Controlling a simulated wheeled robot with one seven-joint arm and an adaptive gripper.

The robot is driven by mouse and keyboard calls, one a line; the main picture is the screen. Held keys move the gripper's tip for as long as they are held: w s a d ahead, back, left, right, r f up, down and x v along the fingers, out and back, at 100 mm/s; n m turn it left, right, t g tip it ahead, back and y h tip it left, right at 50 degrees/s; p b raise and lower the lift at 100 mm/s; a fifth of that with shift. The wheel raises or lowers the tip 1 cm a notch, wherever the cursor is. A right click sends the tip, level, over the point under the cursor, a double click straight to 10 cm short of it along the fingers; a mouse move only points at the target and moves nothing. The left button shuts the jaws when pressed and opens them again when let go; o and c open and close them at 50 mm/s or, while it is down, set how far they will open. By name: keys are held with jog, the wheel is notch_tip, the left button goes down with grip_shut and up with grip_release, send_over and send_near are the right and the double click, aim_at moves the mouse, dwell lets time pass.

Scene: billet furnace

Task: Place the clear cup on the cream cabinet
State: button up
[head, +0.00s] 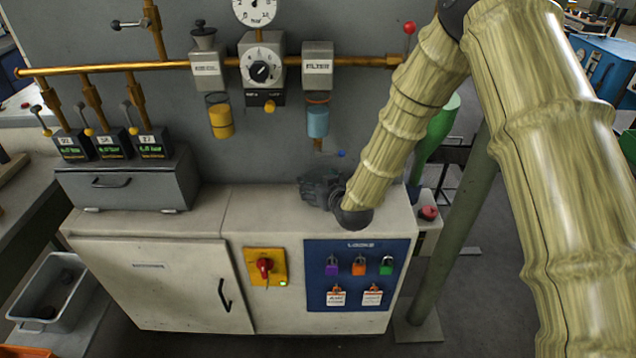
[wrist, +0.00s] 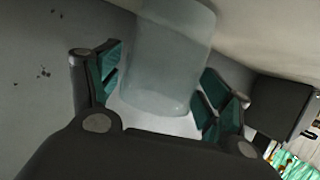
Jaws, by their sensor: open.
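The clear cup (wrist: 168,45) shows in the wrist view as a pale, see-through cylinder between the two teal-padded fingers of my gripper (wrist: 160,82). The fingers are spread, with a gap visible on at least the left side of the cup. In the head view my gripper (head: 320,188) is low over the back right of the top of the cream cabinet (head: 255,212), close to the grey panel. I cannot make out the cup in the head view. Whether its base rests fully on the cabinet top is hard to tell.
A grey box with several small displays (head: 130,185) stands on the cabinet's left end. The grey panel (head: 120,50) behind carries a brass pipe, gauges and a blue-bowled filter (head: 317,120) above my gripper. The middle of the cabinet top is clear.

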jog(key=b+v, duration=0.1)
jog(key=v, duration=1)
jog(key=shift+s, duration=0.35)
jog(key=shift+d, duration=0.15)
dwell(0.6)
